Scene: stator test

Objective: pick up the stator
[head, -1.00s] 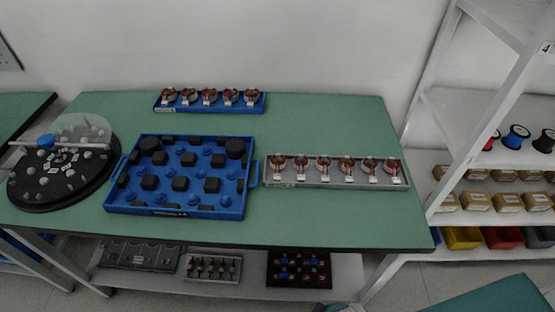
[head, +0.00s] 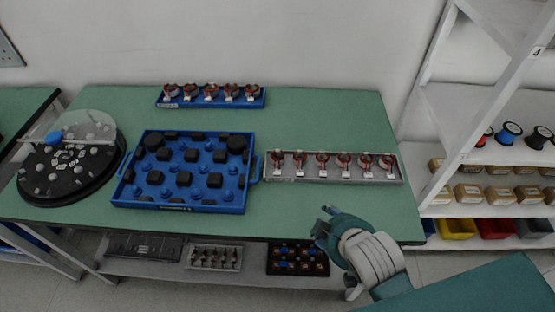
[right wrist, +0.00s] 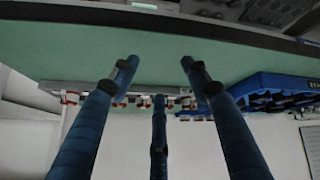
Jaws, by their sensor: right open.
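Several stators with copper-coloured windings and white tags stand in a row in a grey tray (head: 378,179) at the right of the green table; one is the middle stator (head: 322,161). More stators (head: 211,92) stand in a small blue tray (head: 213,104) at the back. My right gripper (head: 326,220) is at the table's front edge, in front of the grey tray and apart from it. In the right wrist view, its fingers (right wrist: 159,70) are spread and empty, with the grey tray (right wrist: 85,86) and small, blurred stators beyond them. My left gripper is not in view.
A large blue tray (head: 120,193) with black and blue parts lies left of the grey tray. A round black turntable (head: 68,190) is at the far left. A white shelf (head: 470,125) with boxes and spools stands right. Green table between my right gripper and the grey tray is clear.

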